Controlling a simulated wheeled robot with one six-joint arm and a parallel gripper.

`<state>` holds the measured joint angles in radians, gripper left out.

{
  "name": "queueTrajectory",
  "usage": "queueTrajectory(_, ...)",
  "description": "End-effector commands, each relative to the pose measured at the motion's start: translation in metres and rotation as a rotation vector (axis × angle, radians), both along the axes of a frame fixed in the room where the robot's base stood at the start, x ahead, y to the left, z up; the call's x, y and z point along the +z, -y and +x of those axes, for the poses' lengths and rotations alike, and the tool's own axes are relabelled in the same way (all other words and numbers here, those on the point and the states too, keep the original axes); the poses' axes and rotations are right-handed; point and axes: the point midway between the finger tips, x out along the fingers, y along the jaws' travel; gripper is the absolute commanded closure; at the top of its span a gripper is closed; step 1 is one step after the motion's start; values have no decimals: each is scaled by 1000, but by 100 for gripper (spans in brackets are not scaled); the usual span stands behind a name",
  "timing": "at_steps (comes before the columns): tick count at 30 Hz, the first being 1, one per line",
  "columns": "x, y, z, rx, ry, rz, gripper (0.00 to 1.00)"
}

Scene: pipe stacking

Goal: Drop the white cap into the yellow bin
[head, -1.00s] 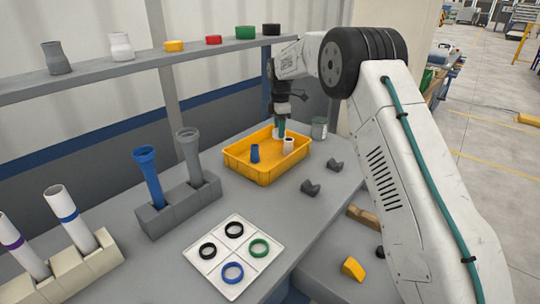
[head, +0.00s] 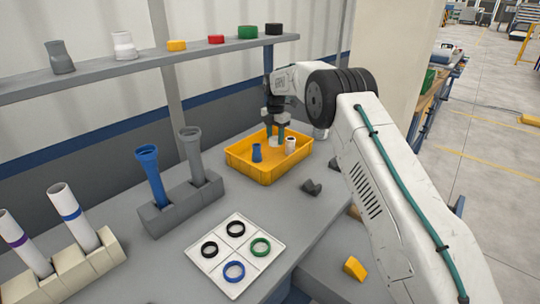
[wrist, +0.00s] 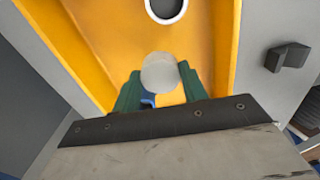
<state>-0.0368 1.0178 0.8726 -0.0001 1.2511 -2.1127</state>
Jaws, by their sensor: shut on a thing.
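My gripper (head: 276,137) has its green fingers shut on the white cap (head: 273,142), over the inside of the yellow bin (head: 266,177). The wrist view shows the round, pale cap (wrist: 160,72) between the fingertips, with the bin floor (wrist: 115,40) beneath. I cannot tell its exact height above the floor. A blue fitting (head: 257,153) and a white fitting (head: 290,145) stand in the bin near the gripper. In the wrist view the blue fitting (wrist: 148,97) is mostly hidden under the cap and fingers.
A grey rack (head: 180,206) with blue and grey pipes stands left of the bin. A white tray (head: 235,257) of rings lies in front. A dark grey block (head: 311,187) sits right of the bin. A shelf (head: 130,79) with fittings and caps runs behind.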

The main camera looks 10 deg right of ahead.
Motion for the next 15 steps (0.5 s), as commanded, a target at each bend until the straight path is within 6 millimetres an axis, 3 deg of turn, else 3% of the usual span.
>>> queueTrajectory(10, -4, 0, 0, -1, 0, 0, 79)
queueTrajectory(11, -5, 0, 0, -1, 0, 0, 55)
queueTrajectory(12, -5, 0, 0, -1, 0, 0, 44)
queueTrajectory(13, -4, 0, 0, -1, 0, 0, 35)
queueTrajectory(15, -4, 0, 0, -1, 0, 0, 32)
